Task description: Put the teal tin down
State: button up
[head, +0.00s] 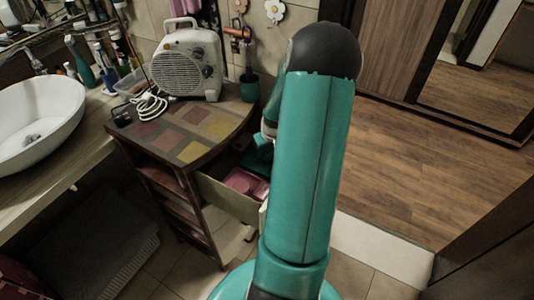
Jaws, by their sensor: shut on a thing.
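My own teal arm fills the middle of the head view and hides what lies behind it. My gripper's fingers do not show, so its hold cannot be seen. A dark teal piece (258,152) shows just left of my arm, over the open drawer (226,195). It may be the teal tin, but most of it is hidden and I cannot tell if it touches the drawer. A dark teal cup-shaped thing (249,86) stands at the back right corner of the cabinet top (190,128).
A white fan heater (188,62) with a coiled white cable (150,104) stands at the back of the cabinet. A pink thing (245,182) lies in the drawer. A washbasin (38,120) is at left. The front of the cabinet top is clear. Wooden floor (440,150) lies open at right.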

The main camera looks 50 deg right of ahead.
jog(key=shift+f, duration=1.15)
jog(key=shift+f, duration=0.15)
jog(key=o, duration=1)
jog(key=shift+o, duration=0.2)
jog(key=v, duration=1.2)
